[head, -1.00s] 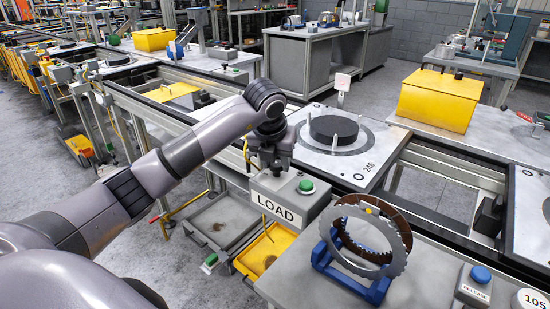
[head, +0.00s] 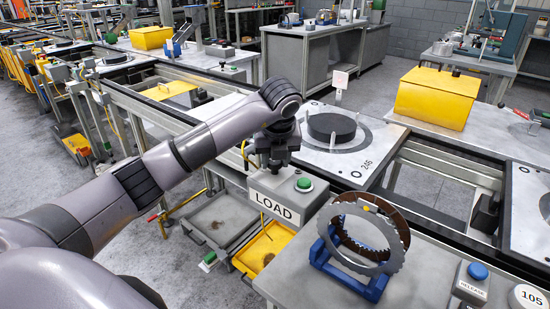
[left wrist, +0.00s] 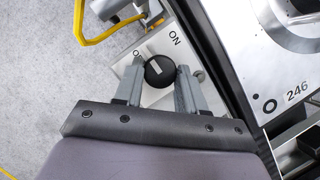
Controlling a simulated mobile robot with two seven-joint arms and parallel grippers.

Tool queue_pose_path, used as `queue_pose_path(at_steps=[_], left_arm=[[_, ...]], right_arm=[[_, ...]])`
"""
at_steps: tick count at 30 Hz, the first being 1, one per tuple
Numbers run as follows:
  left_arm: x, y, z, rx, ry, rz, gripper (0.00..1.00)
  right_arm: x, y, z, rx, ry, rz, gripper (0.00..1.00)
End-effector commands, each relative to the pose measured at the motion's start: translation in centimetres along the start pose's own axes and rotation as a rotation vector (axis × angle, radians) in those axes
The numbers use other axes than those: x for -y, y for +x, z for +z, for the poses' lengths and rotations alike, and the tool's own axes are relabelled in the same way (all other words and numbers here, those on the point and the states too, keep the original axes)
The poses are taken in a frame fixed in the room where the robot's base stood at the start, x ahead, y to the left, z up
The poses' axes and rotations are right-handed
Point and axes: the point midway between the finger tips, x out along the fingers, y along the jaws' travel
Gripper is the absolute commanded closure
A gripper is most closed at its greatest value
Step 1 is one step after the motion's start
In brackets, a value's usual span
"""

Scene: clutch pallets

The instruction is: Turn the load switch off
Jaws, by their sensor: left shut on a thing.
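The load switch is a round black knob (left wrist: 160,71) with a white mark, on a light plate marked ON and a second, partly hidden label starting with O. The white mark lies toward the upper left of the knob, on the side of the partly hidden label. My left gripper (left wrist: 159,73) has one finger on each side of the knob and is shut on it. In the head view, my left gripper (head: 273,163) points down at the back of the grey LOAD box (head: 275,210) and hides the knob. My right gripper is not in view.
A green button (head: 304,184) sits on the LOAD box, close to my gripper. A blue stand (head: 345,285) with toothed rings is at its right. Pallet 246 (head: 353,170) with a black disc lies behind. A yellow tray (head: 262,247) is below.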

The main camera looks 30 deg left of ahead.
Motion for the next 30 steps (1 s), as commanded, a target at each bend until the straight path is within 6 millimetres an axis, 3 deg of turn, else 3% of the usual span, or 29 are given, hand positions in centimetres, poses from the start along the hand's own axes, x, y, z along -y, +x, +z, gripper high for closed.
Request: queue_pose_path(at_steps=[5,6,8,19,30], left_arm=[[0.0,-0.2,0.2,0.005,-0.004,-0.002,0.91],[0.0,-0.2,0.2,0.005,-0.004,-0.002,0.51],[0.0,-0.1,0.2,0.004,-0.004,-0.002,0.36],[0.0,-0.7,0.1,0.003,-0.001,-0.002,0.36],[0.0,-6.2,0.1,0.005,-0.003,-0.004,0.36]], right_arm=[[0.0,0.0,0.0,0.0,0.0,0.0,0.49],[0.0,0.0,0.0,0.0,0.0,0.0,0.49],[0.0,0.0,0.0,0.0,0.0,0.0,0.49],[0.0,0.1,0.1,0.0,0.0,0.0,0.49],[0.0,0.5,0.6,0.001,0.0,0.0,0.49]])
